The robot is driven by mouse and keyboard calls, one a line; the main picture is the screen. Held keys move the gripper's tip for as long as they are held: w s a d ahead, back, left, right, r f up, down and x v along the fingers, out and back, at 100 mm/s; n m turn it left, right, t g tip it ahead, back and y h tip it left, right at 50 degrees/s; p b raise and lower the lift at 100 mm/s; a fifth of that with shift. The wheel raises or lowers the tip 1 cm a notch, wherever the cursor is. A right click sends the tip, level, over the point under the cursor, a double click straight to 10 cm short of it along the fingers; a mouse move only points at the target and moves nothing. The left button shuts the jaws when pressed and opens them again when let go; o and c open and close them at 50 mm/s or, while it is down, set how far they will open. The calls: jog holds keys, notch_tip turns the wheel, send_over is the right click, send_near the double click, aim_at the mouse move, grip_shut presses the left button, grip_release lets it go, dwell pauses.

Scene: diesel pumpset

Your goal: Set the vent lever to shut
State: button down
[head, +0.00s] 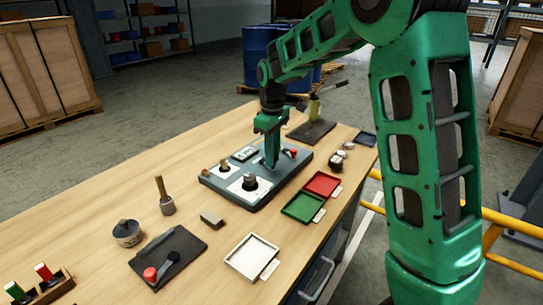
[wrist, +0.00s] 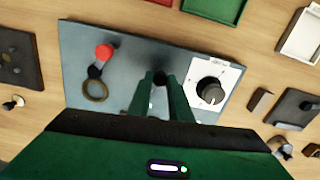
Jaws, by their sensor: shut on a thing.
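My gripper (head: 271,163) reaches down over the grey control panel (head: 237,196) on the bench. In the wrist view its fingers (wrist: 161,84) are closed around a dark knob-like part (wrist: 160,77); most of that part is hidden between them. I cannot tell for certain whether it is the vent lever. To its left in the wrist view, a lever with a red knob (wrist: 105,52) stands beside a dark ring (wrist: 95,90). To its right is a black dial knob (wrist: 210,91) on a white plate. No readable label marks the vent lever or its shut position.
A green tray (head: 303,208) and red tray (head: 322,184) lie right of the panel. A white tray (head: 251,257) and a dark plate with a red-knobbed lever (head: 150,274) lie nearer. A wooden-handled tool (head: 164,196) stands left. Another dark plate (head: 311,132) lies beyond.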

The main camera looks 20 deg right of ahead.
jog(key=a+m, duration=0.1)
jog(key=m, duration=0.1)
jog(key=a+m, duration=0.1)
jog(key=m, duration=0.2)
jog(key=shift+a, duration=0.2)
jog(key=a+m, duration=0.1)
jog(key=m, duration=0.1)
jog(key=w+a+m, duration=0.1)
jog(key=m, duration=0.2)
jog(key=shift+a, duration=0.15)
dwell(0.4)
jog(key=c, duration=1.6)
grip_release()
notch_tip(320, 180, up, 11)
jog(key=shift+f, duration=0.1)
